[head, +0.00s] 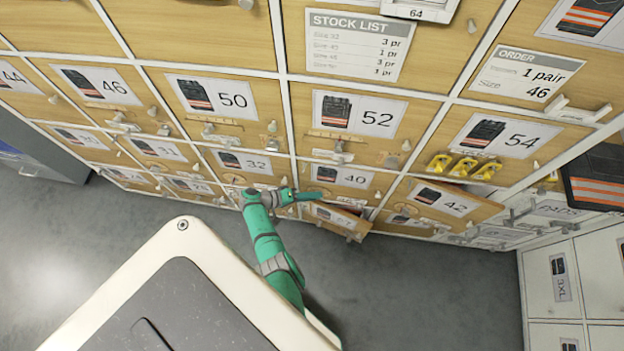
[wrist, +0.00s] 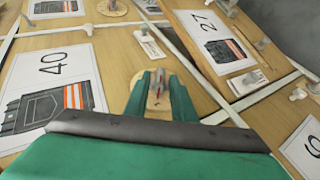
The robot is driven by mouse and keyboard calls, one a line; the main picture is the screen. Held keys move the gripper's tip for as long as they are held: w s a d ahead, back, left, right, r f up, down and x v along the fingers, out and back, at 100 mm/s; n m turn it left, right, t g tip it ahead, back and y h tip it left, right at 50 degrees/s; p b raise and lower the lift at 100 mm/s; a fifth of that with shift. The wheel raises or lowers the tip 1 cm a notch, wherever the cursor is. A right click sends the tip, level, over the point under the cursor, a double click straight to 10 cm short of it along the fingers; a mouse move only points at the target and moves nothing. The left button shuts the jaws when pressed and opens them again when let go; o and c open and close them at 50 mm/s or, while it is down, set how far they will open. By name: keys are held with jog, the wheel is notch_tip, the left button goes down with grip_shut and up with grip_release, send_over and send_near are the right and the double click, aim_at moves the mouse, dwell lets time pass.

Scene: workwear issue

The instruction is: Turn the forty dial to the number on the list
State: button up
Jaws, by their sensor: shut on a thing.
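The label of the forty drawer (head: 342,176) shows trousers and "40"; it also shows large in the wrist view (wrist: 50,85). My gripper (head: 316,195) is at the lower edge of this drawer. In the wrist view its green fingers (wrist: 160,88) are shut on the forty dial (wrist: 136,96), a round wooden disc with a small red mark between the fingers. The fingers hide most of the dial, so its setting cannot be read. The stock list (head: 357,47) hangs above drawer 52. Its amounts read 3, 1, 3 and 1 pr; the size numbers are too blurred to be sure.
A drawer labelled 27 (head: 340,217) below forty appears tilted out. Drawer 42 (head: 445,200) is to the right, with yellow pieces (head: 465,167) above it. An order card (head: 527,76) reads 1 pair, 46.

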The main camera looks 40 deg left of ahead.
jog(key=shift+w+a+r, duration=0.15)
jog(key=shift+a, duration=0.05)
jog(key=o, duration=0.7)
jog(key=shift+o, duration=0.2)
jog(key=shift+d, duration=0.1)
jog(key=v, duration=1)
jog(key=shift+s+a+r, duration=0.2)
jog(key=shift+s+a, duration=0.05)
jog(key=shift+s, duration=0.05)
